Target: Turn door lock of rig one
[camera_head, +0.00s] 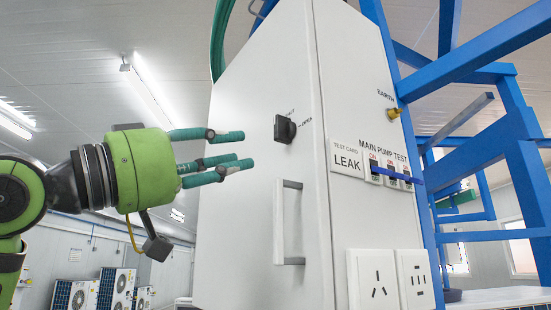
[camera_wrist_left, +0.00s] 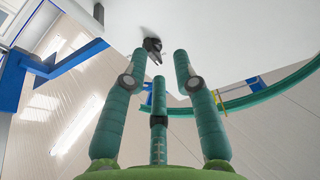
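The door lock is a black rotary knob (camera_head: 285,129) on the white cabinet door (camera_head: 255,90), with small lettering beside it. It also shows in the left wrist view as a dark knob (camera_wrist_left: 153,46) just beyond the fingertips. My left gripper (camera_head: 240,150) has three green fingers, spread apart and empty. It points at the door from the left, with a gap between its fingertips and the knob in the head view. In the left wrist view the fingers (camera_wrist_left: 158,65) stand around the line to the knob without visible contact. My right gripper is not in view.
A white door handle (camera_head: 289,222) sits below the knob. The right panel carries a LEAK card (camera_head: 346,158), switches behind a blue bar (camera_head: 397,175), and sockets (camera_head: 375,280). A blue frame (camera_head: 475,150) stands at the right. A green hose (camera_head: 219,40) runs at the cabinet's upper left.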

